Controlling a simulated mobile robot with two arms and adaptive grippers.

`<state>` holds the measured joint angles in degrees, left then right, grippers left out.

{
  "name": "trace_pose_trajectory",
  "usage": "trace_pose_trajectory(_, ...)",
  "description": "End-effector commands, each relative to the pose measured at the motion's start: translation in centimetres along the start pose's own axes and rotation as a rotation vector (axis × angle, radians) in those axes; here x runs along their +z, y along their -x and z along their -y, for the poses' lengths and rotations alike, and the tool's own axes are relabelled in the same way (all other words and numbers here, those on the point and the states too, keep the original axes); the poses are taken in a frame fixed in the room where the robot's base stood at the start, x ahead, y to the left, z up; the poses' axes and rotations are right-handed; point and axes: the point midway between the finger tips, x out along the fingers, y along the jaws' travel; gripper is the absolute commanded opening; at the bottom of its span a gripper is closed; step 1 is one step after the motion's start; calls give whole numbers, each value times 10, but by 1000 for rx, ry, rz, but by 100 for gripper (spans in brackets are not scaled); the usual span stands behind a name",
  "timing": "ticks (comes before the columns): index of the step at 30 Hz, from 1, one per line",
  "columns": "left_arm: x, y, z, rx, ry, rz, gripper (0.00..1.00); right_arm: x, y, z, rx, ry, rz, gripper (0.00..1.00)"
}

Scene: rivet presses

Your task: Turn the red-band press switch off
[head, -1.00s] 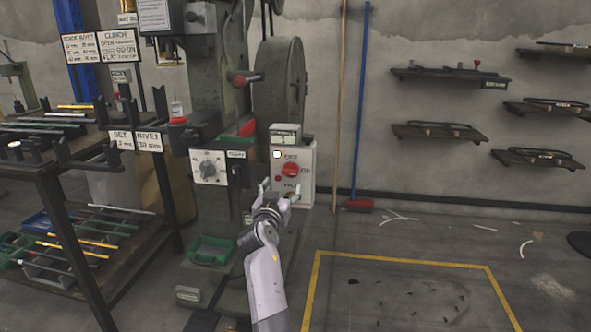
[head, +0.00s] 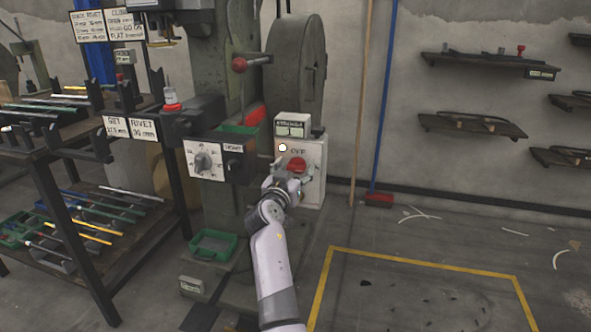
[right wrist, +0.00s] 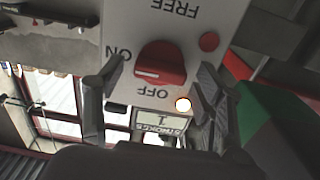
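The red knob switch (head: 297,165) is on a pale switch box (head: 314,180) beside the green-grey press. It also shows in the right wrist view (right wrist: 163,62), upside down, on a panel lettered ON, OFF and FREE. The knob's white mark lies at its left end, on the ON side. A lamp (right wrist: 183,104) near OFF glows; it also shows in the head view (head: 283,147). My right gripper (head: 287,180) is in front of the box. In the wrist view its open fingers (right wrist: 155,92) stand either side of the knob, apparently apart from it. My left gripper is out of view.
A strokes counter (head: 292,126) sits on the box. The press (head: 245,80) has a flywheel (head: 297,70) and a dial panel (head: 203,160) left of the box. A rack (head: 60,160) of rods stands further left. Floor inside the yellow line (head: 420,258) is mostly clear.

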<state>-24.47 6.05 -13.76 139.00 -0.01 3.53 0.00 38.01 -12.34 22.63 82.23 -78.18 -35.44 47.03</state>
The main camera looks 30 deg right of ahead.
Motion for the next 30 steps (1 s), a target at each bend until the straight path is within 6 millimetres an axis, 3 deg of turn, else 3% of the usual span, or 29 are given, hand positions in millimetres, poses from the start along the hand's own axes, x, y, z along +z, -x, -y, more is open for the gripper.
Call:
trace_pose_trajectory(22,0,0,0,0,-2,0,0,0,0,0,0,1,0,15)
trace_pose_trajectory(30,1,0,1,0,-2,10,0,0,0,0,-1,28,0,15)
